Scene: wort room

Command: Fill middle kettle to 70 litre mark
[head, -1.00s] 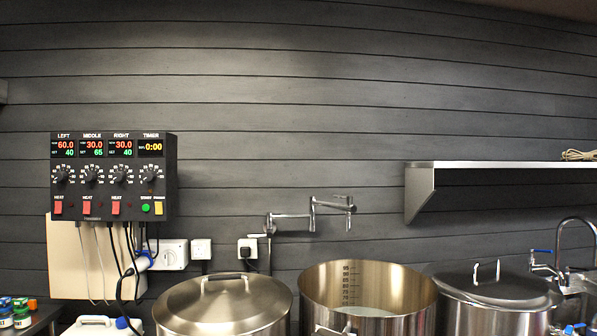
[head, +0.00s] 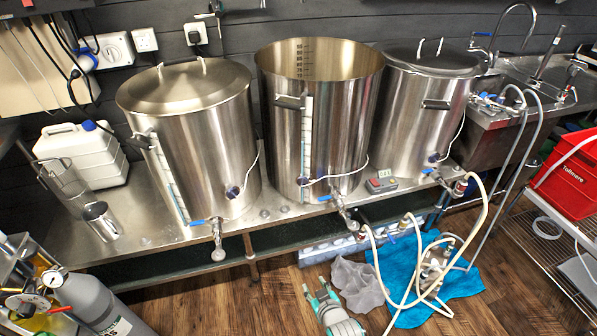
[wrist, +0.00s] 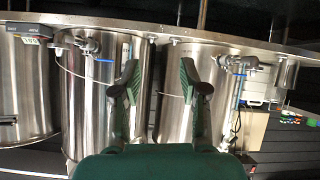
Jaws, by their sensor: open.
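The middle kettle (head: 330,130) is an open, lidless steel pot with a dark scale inside its far wall and a sight tube (head: 306,135) on its front. No water surface can be made out in it. Its outlet valve (head: 343,205) with a blue handle sits low at the front. In the wrist view, which looks upside down, the middle kettle (wrist: 82,115) is left of centre. My gripper (head: 320,290) is at the bottom of the head view, in front of the bench, apart from the kettles. In the wrist view my gripper (wrist: 160,82) is open and empty.
Lidded kettles stand left (head: 190,135) and right (head: 415,110). Part of a wall tap (head: 215,10) shows at the top edge. A pump (head: 433,268) with hoses lies on a blue towel (head: 385,268) on the floor. A gas cylinder (head: 95,305) is at lower left.

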